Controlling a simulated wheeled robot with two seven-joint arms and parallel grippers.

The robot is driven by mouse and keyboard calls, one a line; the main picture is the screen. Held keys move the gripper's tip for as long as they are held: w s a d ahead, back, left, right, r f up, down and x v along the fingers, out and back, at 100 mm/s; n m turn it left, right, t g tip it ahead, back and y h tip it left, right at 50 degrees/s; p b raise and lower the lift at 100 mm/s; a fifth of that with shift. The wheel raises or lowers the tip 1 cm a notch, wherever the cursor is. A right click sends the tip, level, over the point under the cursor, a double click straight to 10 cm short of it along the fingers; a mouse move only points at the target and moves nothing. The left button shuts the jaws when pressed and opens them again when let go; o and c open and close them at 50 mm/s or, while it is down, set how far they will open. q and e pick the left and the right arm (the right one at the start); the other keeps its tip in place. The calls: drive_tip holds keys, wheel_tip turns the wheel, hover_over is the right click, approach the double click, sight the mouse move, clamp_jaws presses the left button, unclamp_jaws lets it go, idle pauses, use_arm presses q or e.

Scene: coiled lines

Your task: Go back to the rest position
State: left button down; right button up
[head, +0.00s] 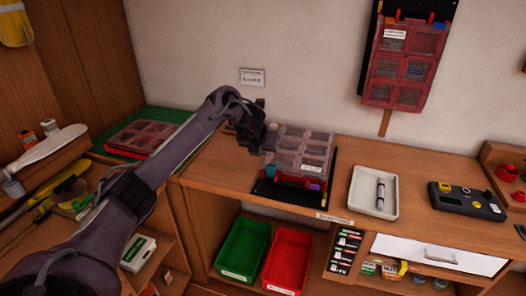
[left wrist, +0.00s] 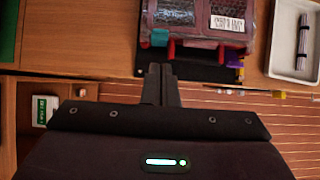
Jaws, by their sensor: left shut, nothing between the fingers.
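My left arm comes in from the lower left in the head view, and its gripper (head: 268,140) is over the bench, at the left side of a clear-lidded red organizer case (head: 302,153). The left wrist view shows my left gripper (left wrist: 161,72) with its two fingers together and nothing between them. The fingertips point at the front edge of the black mat (left wrist: 194,65) under the case (left wrist: 200,42). I cannot tell how high they are above it. My right gripper is not in view.
A green bin (head: 242,273) and a red bin (head: 288,262) are below. Another red case (head: 362,88) hangs on the wall. The bench left of the case is clear.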

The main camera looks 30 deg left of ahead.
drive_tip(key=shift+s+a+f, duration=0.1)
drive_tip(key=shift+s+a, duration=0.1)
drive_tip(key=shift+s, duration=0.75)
